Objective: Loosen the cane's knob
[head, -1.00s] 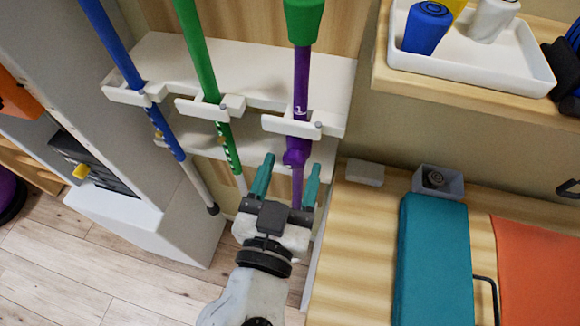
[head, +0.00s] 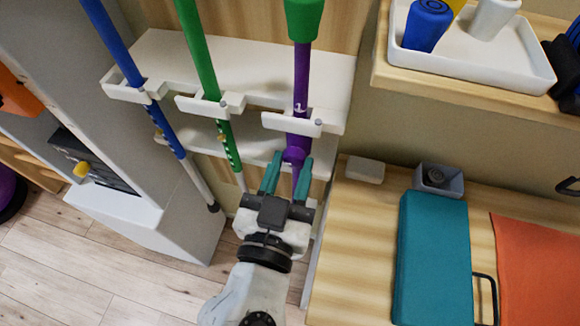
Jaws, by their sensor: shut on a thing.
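The purple cane (head: 301,80) with a green top stands upright in the right slot of the white rack. Its purple knob (head: 293,155) sits on the shaft just below the upper rack clip. My gripper (head: 289,160) has its teal fingers on either side of the knob, closed in on it. The lower shaft is partly hidden behind my gripper.
A green cane (head: 205,60) and a blue cane (head: 115,45) stand in the rack (head: 250,70) to the left. At right are a wooden bench with a teal cushion (head: 432,260), a grey box (head: 438,181) and a white block (head: 365,170). A white tray (head: 540,80) is above.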

